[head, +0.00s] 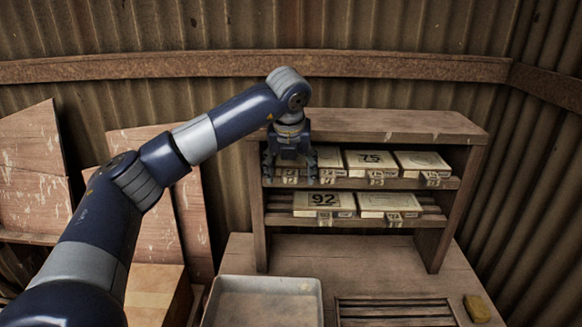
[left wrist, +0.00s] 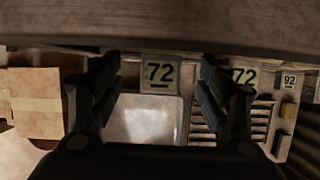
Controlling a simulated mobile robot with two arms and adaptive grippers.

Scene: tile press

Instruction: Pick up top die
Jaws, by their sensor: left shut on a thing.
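My left gripper (head: 290,172) is at the left end of the rack's upper shelf, its fingers pointing down. It is shut on a die (head: 290,180), which it mostly hides in the head view. In the left wrist view, a white tag marked 72 (left wrist: 160,74) shows between the two fingers. On the same shelf to the right are a pale die (head: 328,160) partly behind the gripper, a die marked 75 (head: 369,161) and another pale die (head: 422,163). I cannot tell whether the held die is clear of the shelf. My right gripper is not in view.
The wooden rack (head: 400,122) has a top board close above the upper shelf. Its lower shelf holds a die marked 92 (head: 323,202) and another (head: 388,202). Below are a metal tray (head: 230,285), a slatted grate (head: 395,312) and a yellow block (head: 477,308). A cardboard box (head: 155,290) stands left.

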